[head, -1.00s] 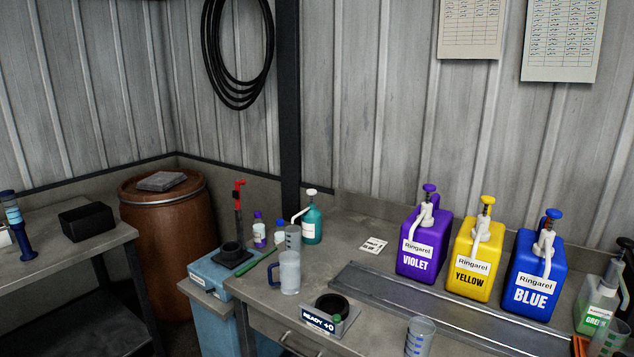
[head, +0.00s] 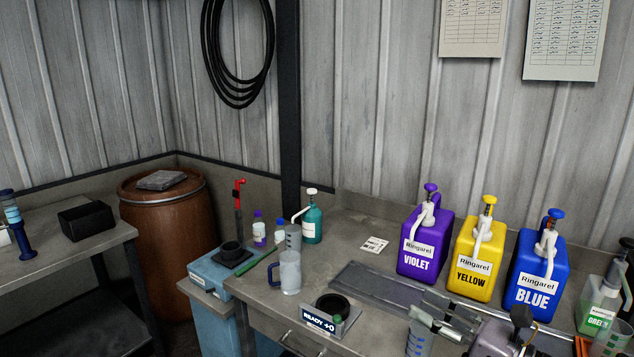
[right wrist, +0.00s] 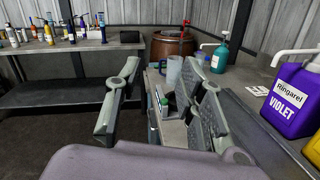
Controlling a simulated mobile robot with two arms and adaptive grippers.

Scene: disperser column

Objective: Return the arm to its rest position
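The gripper hides part of the metal rail and bench. My left gripper is not in view.
Violet (head: 424,243), yellow (head: 473,262) and blue (head: 534,276) pump containers stand behind my right gripper. A green bottle (head: 599,298) is at the right. The READY scale (head: 325,322) and a clear jug (head: 289,272) stand to its left.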

